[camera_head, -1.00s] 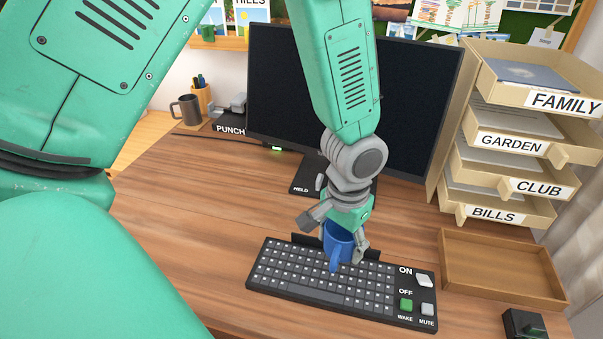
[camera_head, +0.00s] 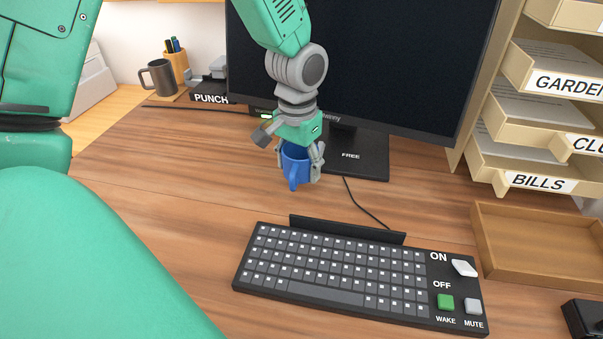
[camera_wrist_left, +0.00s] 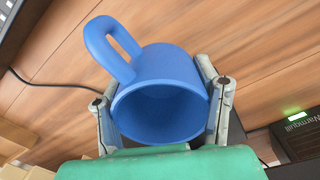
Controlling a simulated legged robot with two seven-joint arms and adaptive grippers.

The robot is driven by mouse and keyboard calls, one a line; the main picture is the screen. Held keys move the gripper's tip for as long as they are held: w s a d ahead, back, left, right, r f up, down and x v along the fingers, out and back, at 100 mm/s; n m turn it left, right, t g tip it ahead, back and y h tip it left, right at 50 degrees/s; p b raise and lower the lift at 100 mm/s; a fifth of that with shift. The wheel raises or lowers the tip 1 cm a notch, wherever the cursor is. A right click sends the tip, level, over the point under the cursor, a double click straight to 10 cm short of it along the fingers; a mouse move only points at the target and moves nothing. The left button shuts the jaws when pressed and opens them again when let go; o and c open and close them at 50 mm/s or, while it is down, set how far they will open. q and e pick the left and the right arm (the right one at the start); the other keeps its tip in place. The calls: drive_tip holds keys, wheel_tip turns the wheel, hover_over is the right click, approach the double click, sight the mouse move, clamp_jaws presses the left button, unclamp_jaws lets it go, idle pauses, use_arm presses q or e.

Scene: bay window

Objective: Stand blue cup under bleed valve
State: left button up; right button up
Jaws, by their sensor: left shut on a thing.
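The blue cup (camera_head: 297,168) is held in my left gripper (camera_head: 299,163) above the wooden desk, between the keyboard and the monitor. Its handle faces the head camera. In the left wrist view, the cup (camera_wrist_left: 165,72) sits between the two fingers of my left gripper (camera_wrist_left: 160,95). One finger lies on each side of it, and its open rim faces the wrist. The cup looks roughly upright. No bleed valve can be made out in either view. My right gripper is not in view.
The black keyboard (camera_head: 330,275) lies in front of the cup. The monitor (camera_head: 370,70) and its base (camera_head: 372,165), marked FREE, stand behind. Labelled trays (camera_head: 530,160) and an empty wooden tray (camera_head: 545,245) are at right. A grey mug (camera_head: 160,77) stands back left. The desk's left part is clear.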

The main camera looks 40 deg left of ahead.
sight(301, 189)
use_arm(q)
drive_tip(key=f, duration=0.2)
drive_tip(key=f+b, duration=0.1)
drive_tip(key=shift+s+a+f, duration=0.15)
drive_tip(key=shift+a+f, duration=0.25)
drive_tip(key=shift+d+r, duration=0.25)
drive_tip(key=shift+d, duration=0.65)
drive_tip(key=shift+f, duration=0.2)
drive_tip(key=o, duration=1.2)
drive_tip(key=shift+a, duration=0.25)
drive_tip(key=shift+a+f, duration=0.2)
drive_tip(key=shift+a, duration=0.35)
drive_tip(key=shift+d, duration=0.15)
